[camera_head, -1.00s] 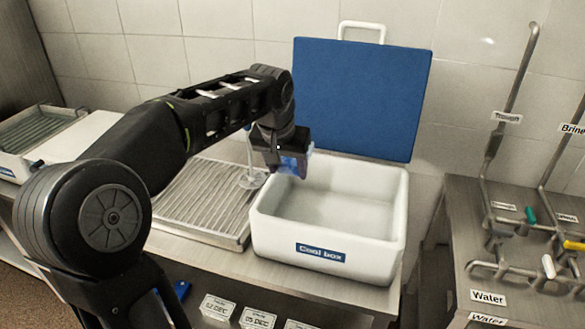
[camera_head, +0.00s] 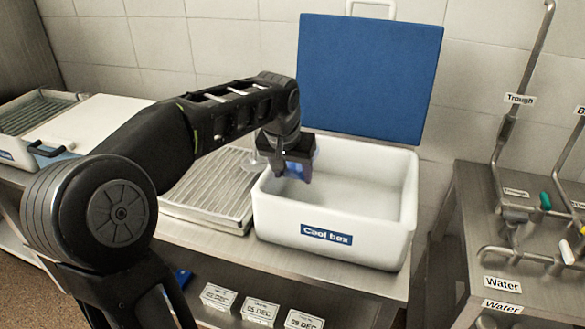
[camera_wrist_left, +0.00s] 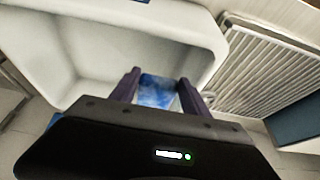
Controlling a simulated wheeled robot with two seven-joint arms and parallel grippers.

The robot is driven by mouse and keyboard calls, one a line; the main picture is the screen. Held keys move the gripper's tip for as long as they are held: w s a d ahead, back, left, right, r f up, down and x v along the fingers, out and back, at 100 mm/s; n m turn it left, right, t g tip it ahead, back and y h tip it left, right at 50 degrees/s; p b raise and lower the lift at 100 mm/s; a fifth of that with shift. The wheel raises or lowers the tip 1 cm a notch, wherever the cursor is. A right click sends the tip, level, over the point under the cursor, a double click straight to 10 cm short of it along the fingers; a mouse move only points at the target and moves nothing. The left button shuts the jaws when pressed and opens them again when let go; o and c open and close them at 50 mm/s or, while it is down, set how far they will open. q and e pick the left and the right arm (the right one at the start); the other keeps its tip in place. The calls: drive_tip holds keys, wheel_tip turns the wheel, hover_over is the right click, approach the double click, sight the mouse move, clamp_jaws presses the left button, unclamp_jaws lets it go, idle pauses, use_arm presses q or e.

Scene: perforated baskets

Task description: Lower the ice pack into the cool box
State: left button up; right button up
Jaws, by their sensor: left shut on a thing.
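The white cool box (camera_head: 330,234) stands open on the steel counter, its blue-faced lid (camera_head: 368,78) raised behind it. My left gripper (camera_head: 293,172) is over the left part of the box opening. It is shut on the blue ice pack (camera_head: 316,160), mostly hidden by the fingers in the head view. In the left wrist view the ice pack (camera_wrist_left: 157,91) shows between the two fingers, with the box's pale inside (camera_wrist_left: 100,50) beside and beyond it. The visible inside of the box is empty. My right gripper is not in view.
A ribbed steel drainer (camera_head: 207,190) lies left of the box. A white-lidded container (camera_head: 85,130) stands farther left. Date cards (camera_head: 260,311) sit below the counter's front edge. A steel unit with pipes and coloured taps (camera_head: 520,240) stands to the right across a gap.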

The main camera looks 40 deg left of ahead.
use_arm(q)
drive_tip(key=shift+f+b, duration=2.85)
drive_tip(key=shift+f, duration=1.15)
drive_tip(key=o, duration=1.9)
drive_tip(key=shift+o, duration=0.2)
wheel_tip(320, 180, up, 10)
drive_tip(key=p, duration=0.7)
drive_tip(key=shift+f+p, duration=0.1)
drive_tip(key=shift+p, duration=0.3)
wheel_tip(320, 180, up, 5)
drive_tip(key=p, duration=0.4)
